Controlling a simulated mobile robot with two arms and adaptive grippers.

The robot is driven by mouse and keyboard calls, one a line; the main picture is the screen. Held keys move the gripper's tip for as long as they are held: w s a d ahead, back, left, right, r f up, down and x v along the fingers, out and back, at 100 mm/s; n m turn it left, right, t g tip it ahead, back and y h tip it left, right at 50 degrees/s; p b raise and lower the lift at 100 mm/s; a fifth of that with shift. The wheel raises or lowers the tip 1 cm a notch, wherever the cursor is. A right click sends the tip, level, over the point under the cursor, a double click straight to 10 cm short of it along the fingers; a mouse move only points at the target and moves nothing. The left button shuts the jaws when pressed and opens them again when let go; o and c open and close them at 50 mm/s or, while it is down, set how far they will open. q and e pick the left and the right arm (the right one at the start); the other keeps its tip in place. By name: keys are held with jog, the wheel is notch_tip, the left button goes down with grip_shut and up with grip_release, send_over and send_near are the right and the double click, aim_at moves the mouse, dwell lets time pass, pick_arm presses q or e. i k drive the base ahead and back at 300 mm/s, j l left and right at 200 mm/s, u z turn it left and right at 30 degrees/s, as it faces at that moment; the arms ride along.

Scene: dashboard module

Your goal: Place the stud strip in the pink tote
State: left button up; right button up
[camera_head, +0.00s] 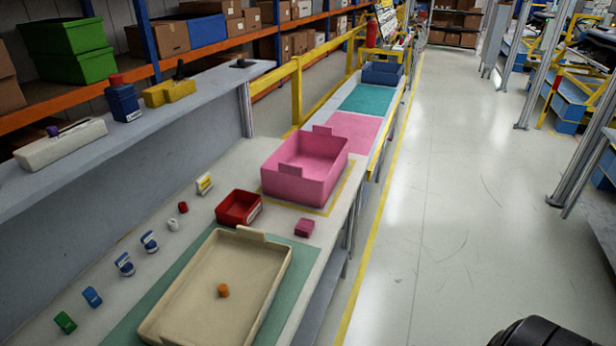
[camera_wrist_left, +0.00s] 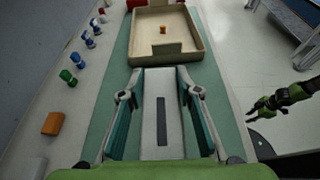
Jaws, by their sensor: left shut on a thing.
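The stud strip (camera_wrist_left: 150,125) is a pale grey bar with a dark slot along it. In the left wrist view it lies between the fingers of my left gripper (camera_wrist_left: 160,98), which is shut on it. The pink tote (camera_head: 290,185) stands on the bench beyond the beige tray in the head view, and its visible inside looks empty. My left gripper does not show in the head view. My right gripper (camera_wrist_left: 264,105) shows at the right of the left wrist view, out over the floor; its opening is unclear.
The beige tray (camera_head: 170,318) holds an orange piece (camera_head: 223,290). A red bin (camera_head: 238,208) and a small pink block (camera_head: 304,228) sit between tray and tote. Several small coloured parts line the bench's left side. A raised shelf (camera_head: 140,112) runs along the left.

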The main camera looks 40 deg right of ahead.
aim_at(313, 168)
jog(key=i+l+u, duration=0.1)
jog(key=l, duration=0.5)
jog(key=i+l, duration=0.25)
jog(key=l, duration=0.4)
jog(key=i+l+u, duration=0.15)
jog(key=l, duration=0.45)
jog(key=i+l, duration=0.15)
jog(key=l, duration=0.5)
jog(key=i+l+u, duration=0.15)
jog(key=l, duration=1.1)
jog(key=i+l+u, duration=0.15)
jog(key=l, duration=0.55)
jog(key=i+l, duration=0.35)
jog(key=i, duration=0.15)
